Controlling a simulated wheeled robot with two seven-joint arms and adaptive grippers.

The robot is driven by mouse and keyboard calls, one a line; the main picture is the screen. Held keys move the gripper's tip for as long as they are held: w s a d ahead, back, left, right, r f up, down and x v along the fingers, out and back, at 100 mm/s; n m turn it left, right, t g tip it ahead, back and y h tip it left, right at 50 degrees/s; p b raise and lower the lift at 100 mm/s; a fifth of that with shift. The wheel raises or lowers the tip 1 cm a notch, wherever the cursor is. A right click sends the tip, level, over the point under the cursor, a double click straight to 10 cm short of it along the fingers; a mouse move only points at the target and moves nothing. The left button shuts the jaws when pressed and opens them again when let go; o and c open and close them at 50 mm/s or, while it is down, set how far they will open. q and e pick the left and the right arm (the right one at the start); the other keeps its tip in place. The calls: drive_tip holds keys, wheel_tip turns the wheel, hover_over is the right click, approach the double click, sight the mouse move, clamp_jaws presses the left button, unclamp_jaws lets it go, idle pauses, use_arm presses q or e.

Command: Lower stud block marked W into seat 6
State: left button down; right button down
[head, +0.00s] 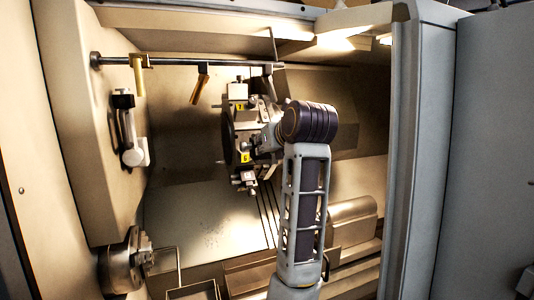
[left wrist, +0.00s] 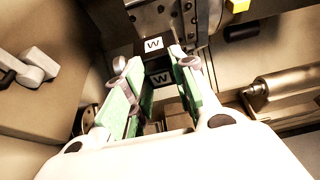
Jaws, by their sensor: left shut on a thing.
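In the left wrist view, my left gripper (left wrist: 153,66) has its two green-padded fingers closed on the dark stud block with a white W label (left wrist: 161,79). In the head view, the turret (head: 230,135) shows a yellow 6 tag (head: 245,157) marking seat 6. My left arm reaches up to the turret there, and its wrist hides most of the gripper and block. My right gripper is not in view.
A rail (head: 185,63) with hanging yellowish pieces runs above the turret. A chuck (head: 125,262) is at lower left, and a white jointed arm (head: 130,135) stands on the left wall. The grey door edge (head: 420,150) is right of my arm. A tray (head: 193,291) lies at the bottom.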

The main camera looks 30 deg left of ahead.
use_arm(q)
drive_tip(key=shift+r, duration=0.25)
drive_tip(key=shift+w+a, duration=0.2)
drive_tip(key=shift+a, duration=0.05)
idle(0.4)
drive_tip(key=shift+w+a+p, duration=0.4)
drive_tip(key=shift+w+a, duration=0.4)
drive_tip(key=shift+a, duration=0.15)
drive_tip(key=shift+w+a+p, duration=0.35)
drive_tip(key=shift+w+a, duration=0.4)
drive_tip(key=shift+a, duration=0.2)
drive_tip(key=shift+w+a+p, duration=0.8)
drive_tip(key=shift+w+a, duration=1.1)
drive_tip(key=shift+a, duration=0.3)
drive_tip(key=shift+w+a+f+b, duration=0.1)
drive_tip(key=shift+w+f+b, duration=0.05)
drive_tip(key=shift+f+b, duration=0.7)
drive_tip(key=shift+f, duration=0.25)
drive_tip(key=shift+f+b, duration=0.35)
drive_tip(key=shift+f, duration=0.1)
